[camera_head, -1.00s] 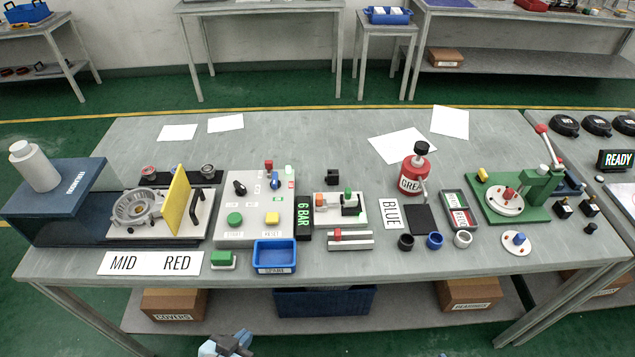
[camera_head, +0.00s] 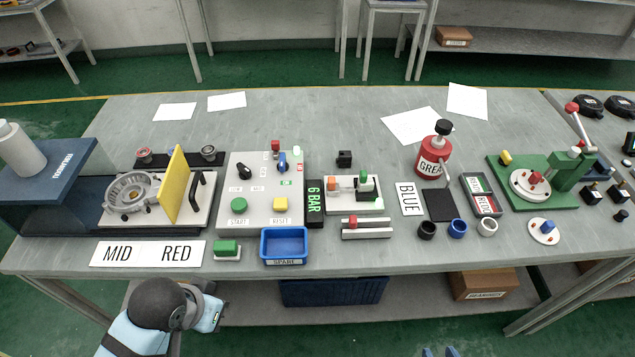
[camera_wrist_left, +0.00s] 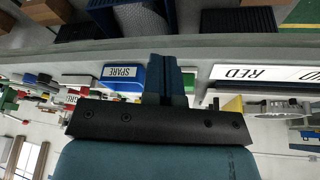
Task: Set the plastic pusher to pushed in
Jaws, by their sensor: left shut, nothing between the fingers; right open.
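No part is labelled as the plastic pusher, so I cannot tell for sure which it is. One candidate is the small white fixture (camera_head: 371,208) with orange, green and black parts at mid table. Another is the grey rail (camera_head: 378,233) with a red block in front of it. My left gripper (camera_wrist_left: 166,82) is shut and empty in the left wrist view, near the table's front edge. In the head view my left arm shows at bottom left. My right gripper (camera_head: 440,352) barely shows at the bottom edge, open, apart from the table.
A blue SPARE tray (camera_head: 284,260), a green block (camera_head: 228,247) and the MID RED sign (camera_head: 147,253) lie along the front edge. The control panel (camera_head: 262,172) and 6 BAR display (camera_head: 315,200) stand left of the fixture. A red grease can (camera_head: 431,160) stands behind right.

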